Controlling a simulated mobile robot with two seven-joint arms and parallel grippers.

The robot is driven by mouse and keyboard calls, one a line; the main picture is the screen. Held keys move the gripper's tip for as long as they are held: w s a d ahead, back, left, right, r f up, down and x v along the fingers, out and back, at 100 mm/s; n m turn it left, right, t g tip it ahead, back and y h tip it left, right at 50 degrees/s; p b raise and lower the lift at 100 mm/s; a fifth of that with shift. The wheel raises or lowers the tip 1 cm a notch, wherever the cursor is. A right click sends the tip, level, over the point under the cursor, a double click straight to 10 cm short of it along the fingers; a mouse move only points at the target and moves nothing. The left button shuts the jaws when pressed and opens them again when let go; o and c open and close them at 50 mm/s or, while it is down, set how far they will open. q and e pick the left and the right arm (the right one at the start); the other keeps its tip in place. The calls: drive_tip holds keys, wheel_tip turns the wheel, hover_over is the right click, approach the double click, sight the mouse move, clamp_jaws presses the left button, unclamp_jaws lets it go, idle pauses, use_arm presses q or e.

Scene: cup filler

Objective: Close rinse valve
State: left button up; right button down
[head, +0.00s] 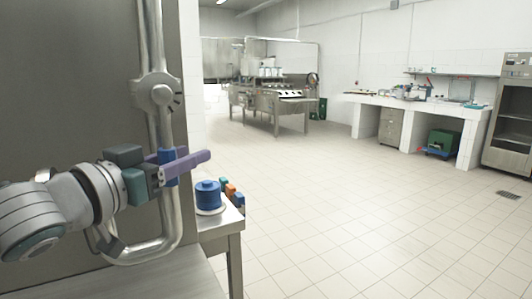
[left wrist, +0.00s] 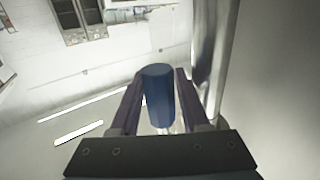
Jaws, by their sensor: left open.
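The rinse valve is on a steel pipe (head: 156,125) that runs down a grey panel at the left of the head view. Its round hub (head: 161,95) sits higher up, and its blue handle (head: 168,168) is lower down. My left gripper (head: 190,160) is open, with its purple fingers at either side of the blue handle. In the left wrist view the blue handle (left wrist: 158,95) stands between the two fingers of the gripper (left wrist: 160,74), with a narrow gap visible at the left. My right gripper is not in view.
A small steel table (head: 234,222) beside the panel holds a blue spool-like object (head: 208,195) and several small coloured blocks (head: 232,193). A steel machine (head: 275,100) and a white counter (head: 425,106) stand far back. The tiled floor between is clear.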

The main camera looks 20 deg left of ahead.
use_arm(q)
drive_tip(key=shift+c, duration=0.4)
clamp_jaws()
idle(0.9)
